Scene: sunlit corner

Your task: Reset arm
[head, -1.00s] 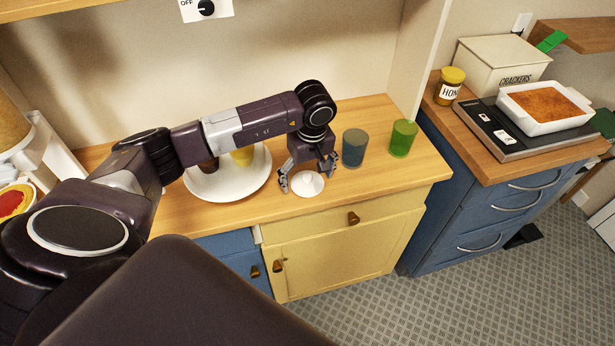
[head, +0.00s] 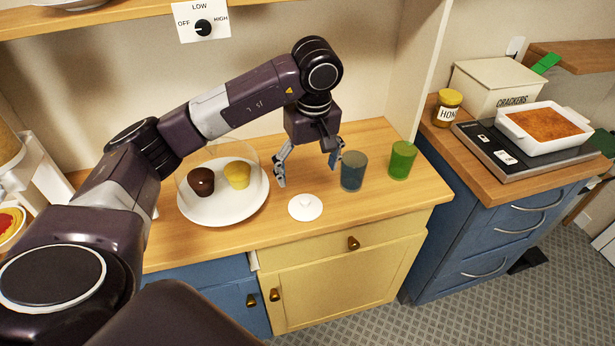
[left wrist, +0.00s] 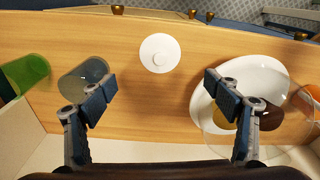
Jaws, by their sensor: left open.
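My left gripper (head: 308,172) is open and empty, raised above the wooden counter (head: 340,207). It also shows in the left wrist view (left wrist: 161,90) with its fingers spread wide. A small white lid with a knob (head: 305,207) lies on the counter in front of and below the gripper; it also shows in the left wrist view (left wrist: 159,54), clear of both fingers. The left arm comes in from the left and reaches over a white plate (head: 222,218). My right gripper is in neither view.
A blue glass (head: 353,172) stands close to the gripper's right finger, with a green glass (head: 402,160) beyond. The plate holds a brown cupcake (head: 201,182) and a yellow one (head: 237,175) under a clear cover. A scale (head: 520,165) with a baking dish (head: 545,130) is at right.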

